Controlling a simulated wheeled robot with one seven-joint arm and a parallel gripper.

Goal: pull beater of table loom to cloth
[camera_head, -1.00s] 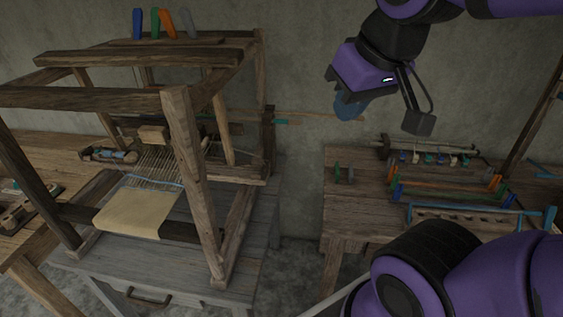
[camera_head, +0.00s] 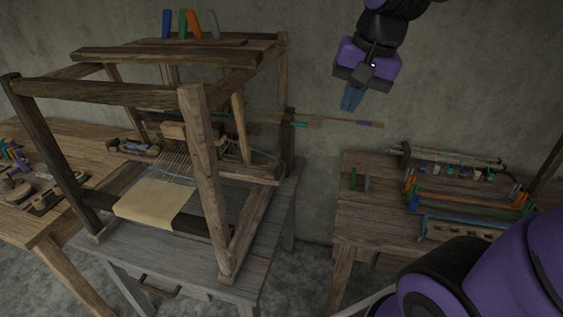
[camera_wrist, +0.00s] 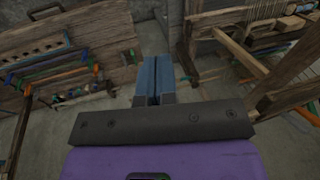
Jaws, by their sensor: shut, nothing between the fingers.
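The wooden table loom (camera_head: 205,150) stands on a grey table at the left of the head view. Its cream cloth (camera_head: 155,203) lies at the front, with warp threads (camera_head: 178,165) running back from it. A slanting upright (camera_head: 241,128) inside the frame looks like part of the beater; the rest of the beater is partly hidden behind the front post. It stands back from the cloth. My gripper (camera_head: 351,99) hangs in the air right of the loom, pointing down, its blue fingers shut and empty. In the wrist view the fingers (camera_wrist: 152,75) are together, with the loom (camera_wrist: 250,60) at the right.
A wooden bench (camera_head: 375,210) with coloured-ended rods stands at the right. A thin rod (camera_head: 345,122) sticks out right from the loom, below my gripper. Another workbench (camera_head: 45,225) stands at the left. A gap of floor lies between the loom's table and the right bench.

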